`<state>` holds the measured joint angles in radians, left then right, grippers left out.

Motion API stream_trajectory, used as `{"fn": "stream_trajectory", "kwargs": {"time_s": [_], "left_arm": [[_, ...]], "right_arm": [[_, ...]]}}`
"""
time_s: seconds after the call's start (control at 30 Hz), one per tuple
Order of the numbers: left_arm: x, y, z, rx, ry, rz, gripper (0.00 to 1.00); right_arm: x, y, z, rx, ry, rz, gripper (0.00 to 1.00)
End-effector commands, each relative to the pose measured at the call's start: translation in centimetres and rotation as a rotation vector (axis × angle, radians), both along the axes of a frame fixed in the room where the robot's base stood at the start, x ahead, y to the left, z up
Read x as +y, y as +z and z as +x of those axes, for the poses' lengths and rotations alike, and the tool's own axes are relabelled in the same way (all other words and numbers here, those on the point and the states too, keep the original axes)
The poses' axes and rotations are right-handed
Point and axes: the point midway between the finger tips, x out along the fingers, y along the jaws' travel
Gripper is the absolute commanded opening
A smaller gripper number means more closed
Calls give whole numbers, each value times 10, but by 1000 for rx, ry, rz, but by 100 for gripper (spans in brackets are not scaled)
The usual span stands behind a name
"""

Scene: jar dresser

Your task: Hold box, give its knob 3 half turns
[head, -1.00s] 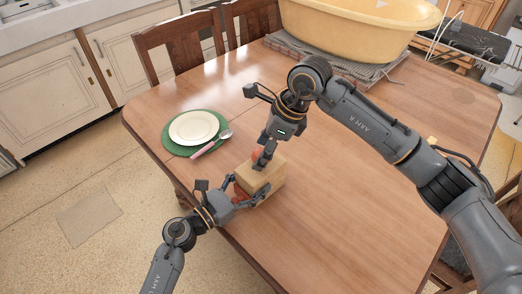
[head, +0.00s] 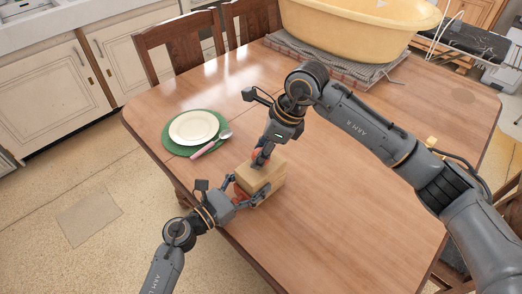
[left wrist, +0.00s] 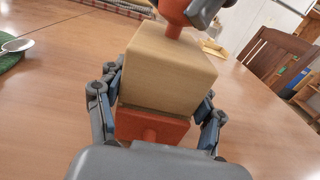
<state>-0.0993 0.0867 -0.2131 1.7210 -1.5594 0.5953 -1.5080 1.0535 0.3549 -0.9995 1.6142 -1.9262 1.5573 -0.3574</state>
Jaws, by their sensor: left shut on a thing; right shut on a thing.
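The box (head: 266,178) is a pale wooden block standing on the table near its front edge. My left gripper (head: 246,195) is shut on the box low down, one finger on each side. My right gripper (head: 262,158) comes from above and is shut on the top red knob, which its fingers mostly hide in the head view.
A white plate (head: 194,127) on a green mat (head: 175,146) lies left of the box, with a spoon (head: 213,143) beside the plate. A big yellow tub (head: 350,35) stands on a folded cloth (head: 385,72) at the back. The table right of the box is clear.

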Motion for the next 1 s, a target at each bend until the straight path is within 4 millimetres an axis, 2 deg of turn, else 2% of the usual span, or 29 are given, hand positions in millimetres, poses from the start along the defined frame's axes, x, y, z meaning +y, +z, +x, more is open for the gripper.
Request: {"fn": "stream_trajectory", "kwargs": {"time_s": [0.27, 1.0], "left_arm": [[0, 0, 0, 0, 0, 1, 17], [0, 0, 0, 0, 0, 1, 17]], "right_arm": [[-1, 0, 0, -3, -149, -2, 11], [1, 1, 0, -4, -823, 0, 11]]}}
